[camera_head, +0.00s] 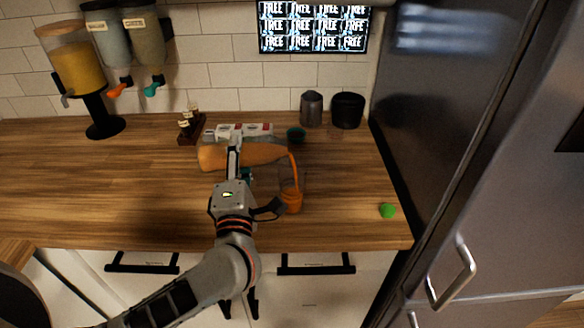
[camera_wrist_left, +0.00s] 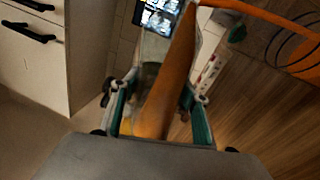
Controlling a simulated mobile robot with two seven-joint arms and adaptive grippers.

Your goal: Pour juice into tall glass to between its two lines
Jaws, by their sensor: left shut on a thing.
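My left gripper (camera_head: 233,160) is shut on a clear bottle of orange juice (camera_head: 262,154). It holds the bottle lying nearly level above the counter, mouth to the right. An orange stream runs from the mouth down into the tall glass (camera_head: 292,203), which stands upright with orange juice in it. In the left wrist view the bottle (camera_wrist_left: 172,80) is between the fingers (camera_wrist_left: 158,110). The glass (camera_wrist_left: 300,64) shows partly at the right edge, with dark curved lines. I cannot tell the juice level against them. Dark finger-like parts below my left arm may be my right gripper.
Dispensers (camera_head: 78,68) stand at the back left, beside a small wooden rack (camera_head: 190,127). A grey pitcher (camera_head: 311,109) and black canister (camera_head: 347,110) stand at the back right. A green ball (camera_head: 388,210) lies near the right front edge. The left counter is clear.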

